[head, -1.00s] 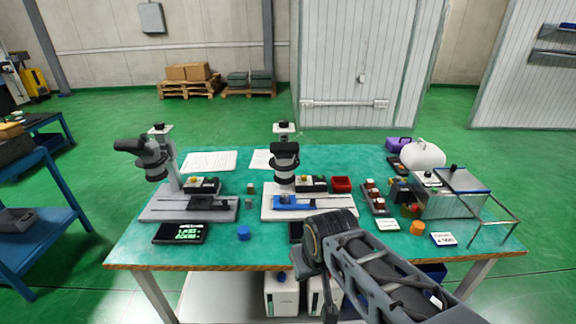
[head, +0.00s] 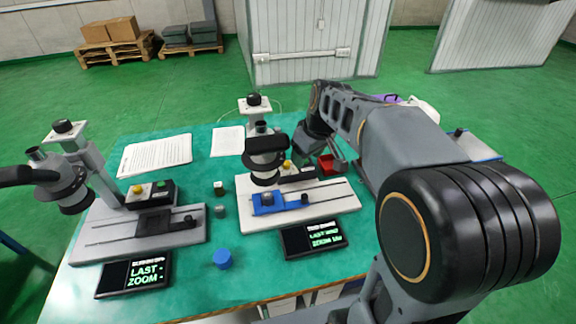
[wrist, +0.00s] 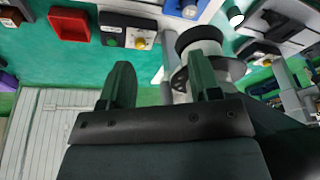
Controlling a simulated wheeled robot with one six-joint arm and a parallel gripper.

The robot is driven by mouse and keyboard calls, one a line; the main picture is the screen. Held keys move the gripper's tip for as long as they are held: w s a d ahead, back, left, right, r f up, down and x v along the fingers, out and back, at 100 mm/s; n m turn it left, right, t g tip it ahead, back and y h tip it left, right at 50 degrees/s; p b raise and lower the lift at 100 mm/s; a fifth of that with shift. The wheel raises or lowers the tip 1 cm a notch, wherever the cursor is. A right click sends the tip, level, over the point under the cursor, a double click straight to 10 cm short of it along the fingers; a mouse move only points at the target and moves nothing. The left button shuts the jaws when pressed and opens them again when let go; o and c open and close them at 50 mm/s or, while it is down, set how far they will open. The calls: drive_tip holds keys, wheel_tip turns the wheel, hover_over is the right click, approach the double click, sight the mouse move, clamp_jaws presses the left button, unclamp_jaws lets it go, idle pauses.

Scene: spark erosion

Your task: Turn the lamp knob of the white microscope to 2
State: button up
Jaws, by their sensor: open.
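The white microscope (head: 265,150) stands mid-table on a white base (head: 330,205), with a blue slide stage (head: 280,201). Its dark control box with a yellow knob (head: 287,164) sits behind the stage, partly covered by my gripper. In the wrist view the box (wrist: 128,24) shows a yellow knob (wrist: 140,43) and a green one (wrist: 112,42); their marks are too small to read. My gripper (head: 322,160) is open and empty, above and beside the box. In the wrist view, its fingers (wrist: 160,85) are apart, with the microscope head (wrist: 200,50) behind the right finger.
A red tray (head: 326,164) lies right of the control box. A grey microscope (head: 65,185) stands at the left. Two dark displays lie in front, one by the white base (head: 312,240). A blue cap (head: 222,259) and small blocks lie between the microscopes. Papers (head: 155,154) lie behind.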

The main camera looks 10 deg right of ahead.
sight(287, 163)
drive_tip(key=w+d+f+n+y+b, duration=0.1)
drive_tip(key=w+d+f+n, duration=0.15)
drive_tip(key=w, duration=0.55)
drive_tip(key=w+d+f+n+y+b, duration=0.1)
drive_tip(key=w+f+n+b, duration=0.1)
drive_tip(key=w+f+n, duration=0.35)
drive_tip(key=shift+m, duration=0.9)
drive_tip(key=x, duration=0.4)
drive_tip(key=w+x, duration=0.1)
drive_tip(key=x, duration=0.7)
drive_tip(key=shift+w+a+r, duration=0.2)
drive_tip(key=shift+w+r, duration=0.1)
drive_tip(key=shift+w, duration=0.05)
drive_tip(key=shift+c, duration=0.2)
drive_tip(key=c, duration=0.9)
